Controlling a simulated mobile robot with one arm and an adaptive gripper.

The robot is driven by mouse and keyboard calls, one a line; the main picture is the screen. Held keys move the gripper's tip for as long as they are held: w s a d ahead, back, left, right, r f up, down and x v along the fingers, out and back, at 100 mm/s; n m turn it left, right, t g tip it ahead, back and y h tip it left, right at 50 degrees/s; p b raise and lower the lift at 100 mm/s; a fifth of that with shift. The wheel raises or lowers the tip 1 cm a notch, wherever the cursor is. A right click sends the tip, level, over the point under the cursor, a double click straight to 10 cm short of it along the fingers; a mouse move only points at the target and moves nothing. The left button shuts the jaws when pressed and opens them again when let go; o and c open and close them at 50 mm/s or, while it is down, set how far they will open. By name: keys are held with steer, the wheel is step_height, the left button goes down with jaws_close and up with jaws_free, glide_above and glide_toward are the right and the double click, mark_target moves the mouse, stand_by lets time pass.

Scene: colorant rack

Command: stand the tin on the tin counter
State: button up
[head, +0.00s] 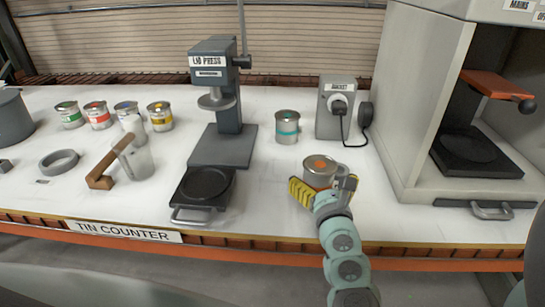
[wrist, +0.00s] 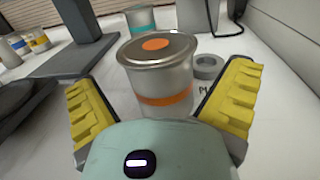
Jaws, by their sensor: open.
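A silver tin with an orange dot on its lid and an orange band (head: 319,168) stands upright on the white counter, right of the lid press. It also shows in the wrist view (wrist: 158,72), between my yellow finger pads. My gripper (head: 324,187) is open around the tin's near side, with a finger on each side. In the wrist view a gap shows between the tin and each pad. The counter (head: 270,190) carries a "TIN COUNTER" label (head: 125,231) on its front edge. The tin's lower part is partly hidden by my gripper.
The lid press (head: 225,145) with its black plate stands left of the tin. A teal-banded tin (head: 287,127) and a socket box (head: 335,108) are behind. A large grey machine (head: 425,110) stands right.

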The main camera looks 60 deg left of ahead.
steer(key=v, duration=0.7)
steer(key=shift+s+d+f+b, duration=0.15)
steer(key=shift+s+d+b, duration=0.05)
steer(key=shift+s+b, duration=0.15)
steer(key=shift+s+d, duration=0.3)
steer(key=shift+d, duration=0.3)
